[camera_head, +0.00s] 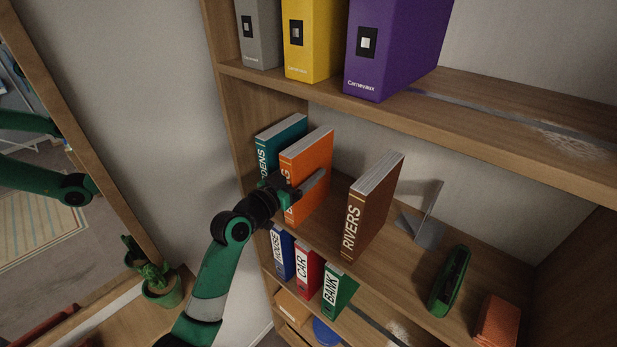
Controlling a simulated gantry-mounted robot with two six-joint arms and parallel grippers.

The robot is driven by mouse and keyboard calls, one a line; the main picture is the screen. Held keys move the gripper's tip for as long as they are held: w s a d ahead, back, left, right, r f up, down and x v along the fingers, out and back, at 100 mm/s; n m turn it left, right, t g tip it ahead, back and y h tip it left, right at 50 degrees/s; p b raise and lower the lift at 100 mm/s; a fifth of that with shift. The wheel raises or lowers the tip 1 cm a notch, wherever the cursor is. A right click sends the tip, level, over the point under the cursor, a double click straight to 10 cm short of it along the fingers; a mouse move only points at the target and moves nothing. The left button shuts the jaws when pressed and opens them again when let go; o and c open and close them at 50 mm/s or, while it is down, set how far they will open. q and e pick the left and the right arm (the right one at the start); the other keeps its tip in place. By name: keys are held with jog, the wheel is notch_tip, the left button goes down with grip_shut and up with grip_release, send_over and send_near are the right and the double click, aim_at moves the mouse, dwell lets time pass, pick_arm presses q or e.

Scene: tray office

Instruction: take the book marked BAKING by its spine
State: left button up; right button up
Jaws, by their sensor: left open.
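An orange book (312,160) stands upright on the middle shelf, its spine facing out. Its spine lettering is mostly covered by my gripper, so I cannot read the full title; a G shows near the top. My left gripper (293,188) is open at the spine of this orange book. One finger lies along the book's right cover; the other is on the left side, near the teal book. I cannot tell whether the fingers touch the book. My right gripper is not in view.
A teal book (283,131) stands close on the left. A brown RIVERS book (372,205) stands to the right, with a gap between. A grey bookend (428,228) and green stapler (450,282) lie farther right.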

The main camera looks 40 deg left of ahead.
pick_arm(q)
jog(key=shift+c, duration=0.2)
grip_shut()
jog(key=shift+r, duration=0.15)
dwell(1.0)
